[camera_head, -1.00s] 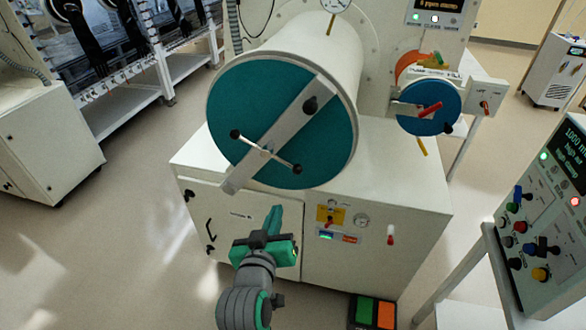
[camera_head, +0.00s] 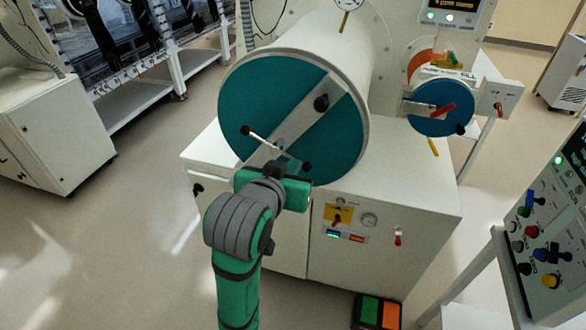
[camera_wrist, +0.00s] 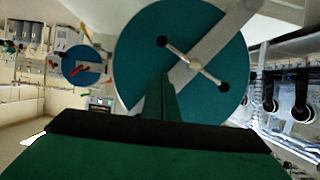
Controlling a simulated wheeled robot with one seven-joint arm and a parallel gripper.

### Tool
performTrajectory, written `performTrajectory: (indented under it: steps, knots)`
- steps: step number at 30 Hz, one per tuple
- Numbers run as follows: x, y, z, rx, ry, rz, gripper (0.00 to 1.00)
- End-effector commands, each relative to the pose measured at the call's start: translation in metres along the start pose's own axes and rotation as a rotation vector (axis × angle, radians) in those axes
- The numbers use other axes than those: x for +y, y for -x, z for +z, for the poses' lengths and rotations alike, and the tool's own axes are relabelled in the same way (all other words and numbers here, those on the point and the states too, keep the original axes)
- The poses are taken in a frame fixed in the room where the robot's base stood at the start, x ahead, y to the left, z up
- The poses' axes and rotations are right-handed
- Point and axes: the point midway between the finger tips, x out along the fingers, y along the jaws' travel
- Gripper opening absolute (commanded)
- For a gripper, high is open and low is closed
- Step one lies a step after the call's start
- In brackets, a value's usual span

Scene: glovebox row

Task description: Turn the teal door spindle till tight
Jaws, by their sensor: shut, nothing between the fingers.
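The large round teal door (camera_head: 330,142) closes the front of a white cylinder, with a pale bar (camera_head: 297,128) across it. Its spindle is a thin metal cross rod (camera_head: 265,144) with black ball ends, mounted on the bar. In the wrist view the whole spindle (camera_wrist: 194,64) shows, running from upper left to lower right. My gripper (camera_wrist: 161,82) has its green fingers together and empty, pointing at the door below and left of the spindle's hub. I cannot tell whether the fingertips touch the door.
A smaller blue door with a red handle (camera_head: 443,109) is to the right. The white cabinet (camera_head: 330,255) stands below the cylinder, with a gauge and switches. A control console (camera_head: 545,225) is at the right edge. A green and orange pedal (camera_head: 377,311) lies on the floor.

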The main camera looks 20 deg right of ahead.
Motion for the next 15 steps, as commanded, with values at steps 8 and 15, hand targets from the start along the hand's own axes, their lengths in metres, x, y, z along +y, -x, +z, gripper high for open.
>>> performTrajectory:
  steps: [8,15]
  knots:
    - [0.001,-0.053,0.001,-0.003,0.001,0.002,0.00]
    - [0.000,-0.088,0.014,-0.003,0.003,0.001,0.00]
